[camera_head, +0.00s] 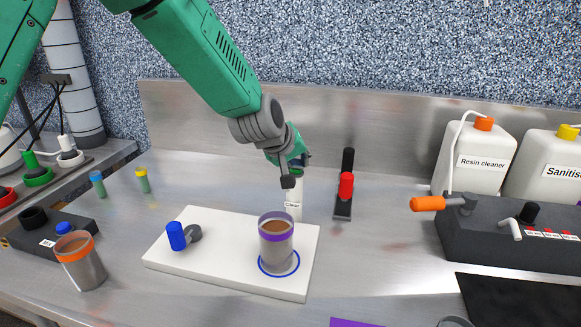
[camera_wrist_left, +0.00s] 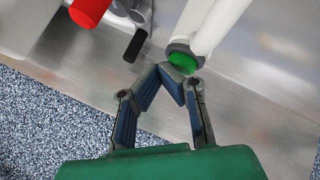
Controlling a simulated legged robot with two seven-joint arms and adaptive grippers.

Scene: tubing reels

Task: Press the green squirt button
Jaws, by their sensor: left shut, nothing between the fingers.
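The green squirt button (camera_wrist_left: 184,62) shows in the left wrist view, at the near end of a white tube (camera_wrist_left: 212,25) with a dark collar. My left gripper (camera_wrist_left: 166,76) is shut and empty, its tips close beside the button. I cannot tell whether they touch it. In the head view my left gripper (camera_head: 289,181) points down at the top of the white tube labelled "Clean" (camera_head: 293,206). The gripper hides the button there. My right gripper does not show.
A purple-banded cup (camera_head: 276,245) with brown contents stands on a white board (camera_head: 210,252) with a blue-handled fitting (camera_head: 178,236). A red-and-black upright fitting (camera_head: 346,186) is right of the tube. An orange-banded cup (camera_head: 80,262) stands left. A dark unit (camera_head: 520,235) stands right.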

